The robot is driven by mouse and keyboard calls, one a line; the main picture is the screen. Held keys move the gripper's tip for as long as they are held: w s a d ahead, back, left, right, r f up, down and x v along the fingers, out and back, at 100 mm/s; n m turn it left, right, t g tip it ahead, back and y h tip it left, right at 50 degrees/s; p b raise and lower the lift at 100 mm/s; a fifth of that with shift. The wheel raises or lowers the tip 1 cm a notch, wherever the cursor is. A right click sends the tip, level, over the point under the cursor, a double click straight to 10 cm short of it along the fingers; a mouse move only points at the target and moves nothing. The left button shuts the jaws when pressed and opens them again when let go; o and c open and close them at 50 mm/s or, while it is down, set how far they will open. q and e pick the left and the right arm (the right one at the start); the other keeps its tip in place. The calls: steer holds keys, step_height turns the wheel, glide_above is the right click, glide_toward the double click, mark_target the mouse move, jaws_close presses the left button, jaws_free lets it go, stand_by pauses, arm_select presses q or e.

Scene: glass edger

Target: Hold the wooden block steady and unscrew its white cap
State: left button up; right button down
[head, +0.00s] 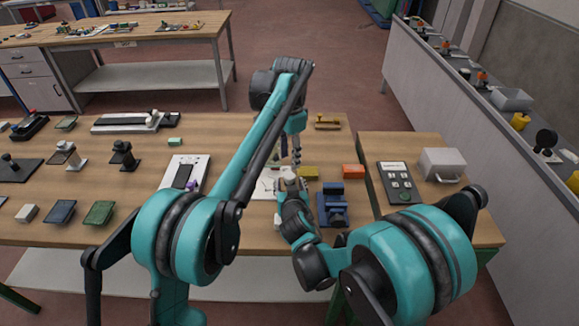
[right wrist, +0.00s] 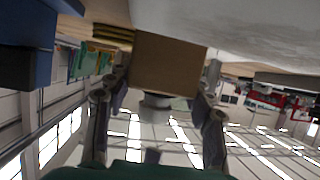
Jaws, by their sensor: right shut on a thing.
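The wooden block (right wrist: 168,65) is a plain brown box in the right wrist view. Its white cap (right wrist: 155,108) is on the face turned toward my right palm. My right gripper (right wrist: 165,75) has one finger on each side of the block and is shut on it. In the head view, my right gripper (head: 288,186) is low over a white mat (head: 264,188), and the block is too small and covered to make out. My left gripper (head: 291,158) points down just above and behind it; its finger gap is unclear.
A blue fixture (head: 332,207) stands close to the right of my right gripper, with an orange block (head: 353,171) and a yellow block (head: 307,173) behind. A white board (head: 184,174) lies to the left. A side table holds a keypad (head: 399,182) and a grey box (head: 441,164).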

mark_target(290, 175)
arm_select(q)
steer(key=m, duration=0.9)
steer(key=shift+r, duration=0.1)
steer(key=m, duration=1.1)
steer(key=shift+f, duration=3.9)
